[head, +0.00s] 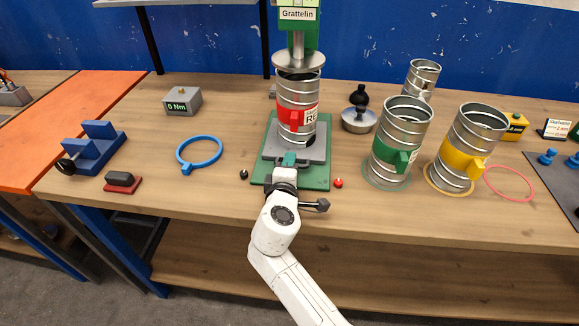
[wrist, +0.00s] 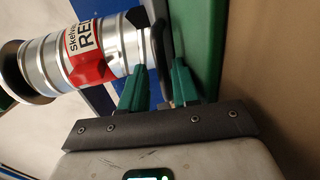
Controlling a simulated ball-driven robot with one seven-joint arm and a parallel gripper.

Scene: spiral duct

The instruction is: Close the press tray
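The press (head: 297,45) stands at the back, with a green base plate (head: 318,178). Its grey tray (head: 317,156) lies over the base plate. A silver spiral duct with a red label (head: 297,108) stands upright on the tray, below the round press plate (head: 298,60). The duct also shows sideways in the wrist view (wrist: 82,52). My gripper (head: 289,160) is at the tray's front edge. In the wrist view its two green fingers (wrist: 158,85) are apart, with a dark handle-like bar (wrist: 160,38) between and beyond their tips. Contact with the bar is unclear.
Ducts with green (head: 396,150) and yellow (head: 462,155) labels stand to the right. A blue ring (head: 199,153) and a blue block (head: 95,147) lie to the left. A black knob (head: 243,174) and a red knob (head: 338,183) flank the base's front.

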